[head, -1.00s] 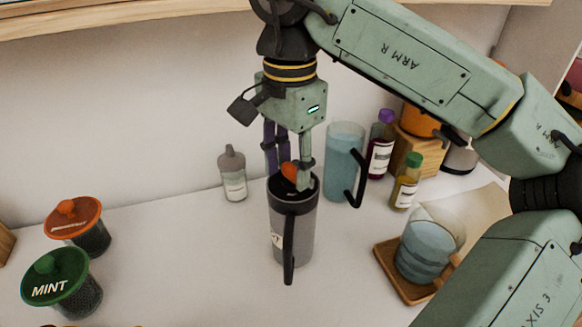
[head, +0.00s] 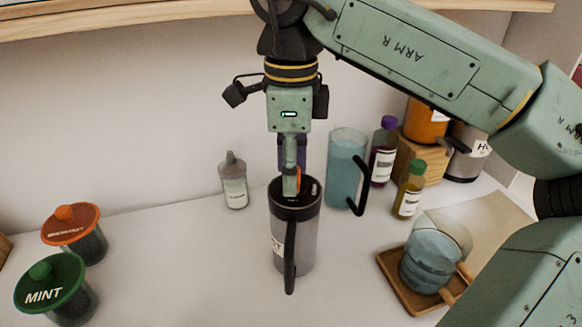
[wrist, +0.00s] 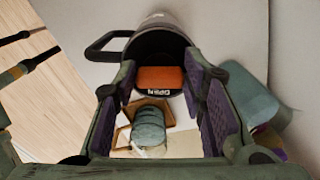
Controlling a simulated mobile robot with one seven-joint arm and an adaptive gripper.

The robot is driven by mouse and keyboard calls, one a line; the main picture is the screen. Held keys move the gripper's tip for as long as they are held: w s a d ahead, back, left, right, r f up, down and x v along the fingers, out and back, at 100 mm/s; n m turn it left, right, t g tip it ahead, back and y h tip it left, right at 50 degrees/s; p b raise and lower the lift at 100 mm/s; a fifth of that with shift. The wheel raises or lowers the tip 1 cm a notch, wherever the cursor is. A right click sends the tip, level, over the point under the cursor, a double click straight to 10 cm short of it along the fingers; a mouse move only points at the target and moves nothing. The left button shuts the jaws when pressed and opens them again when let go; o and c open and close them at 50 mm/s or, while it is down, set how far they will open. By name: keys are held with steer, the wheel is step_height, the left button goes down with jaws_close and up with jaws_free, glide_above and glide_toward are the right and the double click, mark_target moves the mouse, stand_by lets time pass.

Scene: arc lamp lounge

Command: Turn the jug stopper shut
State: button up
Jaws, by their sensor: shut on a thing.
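The jug (head: 308,238) is grey with a dark rim and a black handle (head: 290,255) facing the head camera. It stands upright on the counter. Its black stopper has an orange grip (head: 299,178), seated in the jug's mouth. My gripper (head: 292,182) points straight down over the mouth and is shut on the orange grip. In the head view the near finger hides most of the grip. In the wrist view the orange grip (wrist: 160,78) lies between the purple-padded fingers, with the word OPEN (wrist: 160,93) beside it.
A blue pitcher (head: 345,180) stands close on the right, with small bottles (head: 409,190) beyond. A grey-capped bottle (head: 233,182) is behind left. Two lidded jars (head: 50,283) are at far left. The counter left of the jug is clear.

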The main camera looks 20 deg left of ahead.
stand_by(0.4)
steer(key=o, duration=1.2)
steer(key=shift+c, duration=0.2)
step_height(320, 180, up, 8)
steer(key=shift+f, duration=0.25)
